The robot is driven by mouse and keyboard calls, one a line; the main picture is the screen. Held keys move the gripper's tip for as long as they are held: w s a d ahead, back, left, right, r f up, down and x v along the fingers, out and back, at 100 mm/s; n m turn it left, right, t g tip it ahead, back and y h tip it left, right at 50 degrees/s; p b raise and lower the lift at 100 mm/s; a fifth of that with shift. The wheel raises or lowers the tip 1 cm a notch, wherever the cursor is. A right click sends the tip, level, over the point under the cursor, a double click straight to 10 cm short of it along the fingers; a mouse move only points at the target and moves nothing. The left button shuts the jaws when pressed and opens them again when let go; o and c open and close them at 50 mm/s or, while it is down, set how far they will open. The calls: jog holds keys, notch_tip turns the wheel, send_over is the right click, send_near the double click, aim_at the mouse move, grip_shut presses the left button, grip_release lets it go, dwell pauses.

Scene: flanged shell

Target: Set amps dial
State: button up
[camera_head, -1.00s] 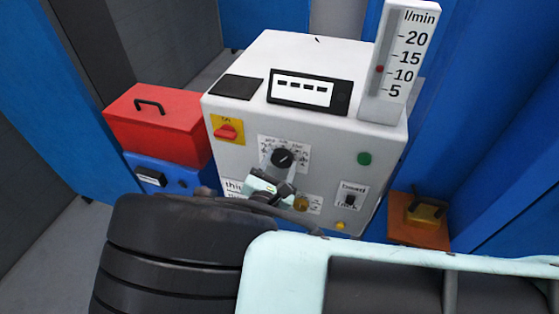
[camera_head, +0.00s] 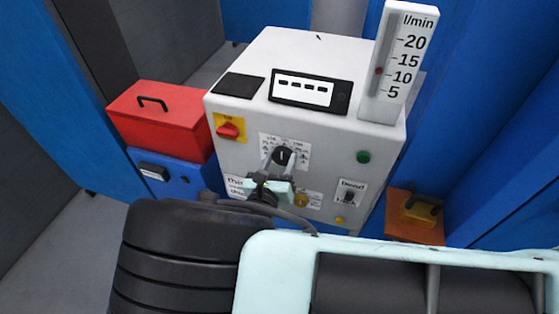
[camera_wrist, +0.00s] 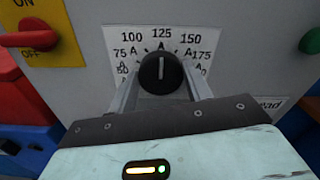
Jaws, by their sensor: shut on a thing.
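The amps dial is a round black knob (camera_wrist: 161,73) with a white pointer line, on a white scale plate (camera_wrist: 115,40) on the machine's front. In the wrist view the line points straight up, at the 125 A mark. The dial also shows in the head view (camera_head: 283,156), with its line about upright. My gripper (camera_wrist: 160,86) has its two grey fingers on the left and right sides of the knob and is shut on it. In the head view my gripper (camera_head: 277,165) reaches the dial from below. The lower scale marks are partly hidden by the fingers.
The grey-white machine (camera_head: 335,141) carries a red on/off switch (camera_head: 230,130) left of the dial and a green button (camera_head: 363,157) to the right. A flow gauge (camera_head: 398,62) stands on top. A red toolbox (camera_head: 165,125) is at the left.

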dwell(0.4)
jog(key=o, duration=1)
jog(key=shift+s, duration=0.15)
